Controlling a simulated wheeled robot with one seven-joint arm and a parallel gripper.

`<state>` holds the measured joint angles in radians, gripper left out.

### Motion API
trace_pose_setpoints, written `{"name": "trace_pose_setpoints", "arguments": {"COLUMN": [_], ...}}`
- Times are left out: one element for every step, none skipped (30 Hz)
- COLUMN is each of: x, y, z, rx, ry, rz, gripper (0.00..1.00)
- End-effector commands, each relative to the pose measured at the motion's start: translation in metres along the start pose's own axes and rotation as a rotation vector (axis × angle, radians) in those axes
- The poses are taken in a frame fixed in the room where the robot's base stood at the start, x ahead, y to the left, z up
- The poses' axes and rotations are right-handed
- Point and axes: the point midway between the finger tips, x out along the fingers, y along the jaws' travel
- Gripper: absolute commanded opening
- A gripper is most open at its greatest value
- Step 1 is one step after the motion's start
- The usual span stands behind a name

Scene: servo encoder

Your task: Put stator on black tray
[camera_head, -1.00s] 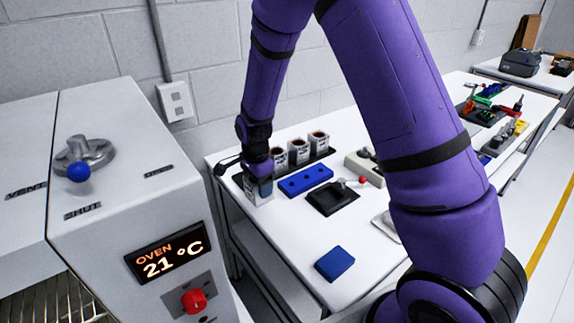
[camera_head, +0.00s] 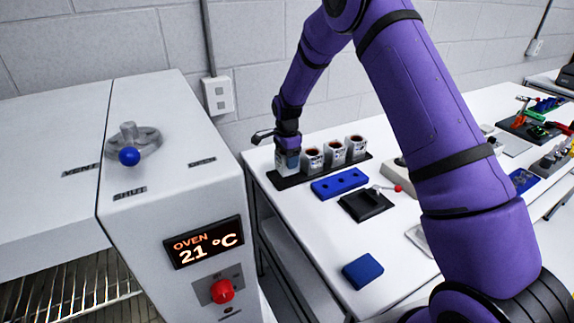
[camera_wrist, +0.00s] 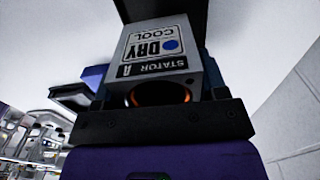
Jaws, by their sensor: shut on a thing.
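My gripper (camera_head: 288,157) is shut on a stator (camera_head: 282,164) over the left end of the long black tray (camera_head: 288,182). I cannot tell whether the stator's base touches the tray. In the wrist view the stator (camera_wrist: 158,48) sits between the jaws. Its label reads "STATOR A", "DRY" and "COOL" with a blue dot, and a copper-coloured ring shows at its near end. Three other stators, at the left (camera_head: 312,160), middle (camera_head: 336,154) and right (camera_head: 355,149), stand upright in a row on the tray.
A blue square block (camera_head: 362,271) lies near the table's front. The oven (camera_head: 170,190), reading 21 °C, stands left.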

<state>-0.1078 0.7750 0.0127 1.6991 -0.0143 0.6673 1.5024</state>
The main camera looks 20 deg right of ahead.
Motion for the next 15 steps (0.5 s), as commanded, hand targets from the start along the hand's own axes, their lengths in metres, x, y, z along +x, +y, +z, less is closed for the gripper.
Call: {"name": "trace_pose_setpoints", "arguments": {"x": [0.0, 0.0, 0.001, 0.001, 0.003, 0.009, 0.013, 0.018, 0.024, 0.027, 0.031, 0.034, 0.035, 0.036, 0.036], "y": [-0.002, -0.003, -0.006, -0.008, -0.01, -0.009, -0.008, -0.008, -0.008, -0.008, -0.008, -0.008, -0.009, -0.009, -0.009], "z": [-0.001, -0.002, -0.003, -0.004, -0.005, -0.004, -0.004, -0.004, -0.004, -0.004, -0.004, -0.004, -0.004, -0.004, -0.004], "rx": [0.0, 0.0, 0.001, 0.001, 0.001, 0.0, 0.0, 0.001, 0.001, 0.001, 0.001, 0.0, 0.0, -0.001, -0.001], "ry": [0.0, 0.0, 0.0, 0.0, 0.0, 0.0, 0.0, 0.0, 0.0, 0.0, 0.0, 0.0, 0.0, 0.0, 0.001], "rz": [-0.001, -0.001, -0.001, -0.001, -0.001, 0.001, 0.002, 0.002, 0.001, 0.001, 0.001, 0.0, 0.0, -0.001, -0.002], "gripper": [0.22, 0.22, 0.22, 0.22, 0.22, 0.22, 0.22, 0.22, 0.22, 0.22, 0.22, 0.22, 0.22, 0.22, 0.22]}}
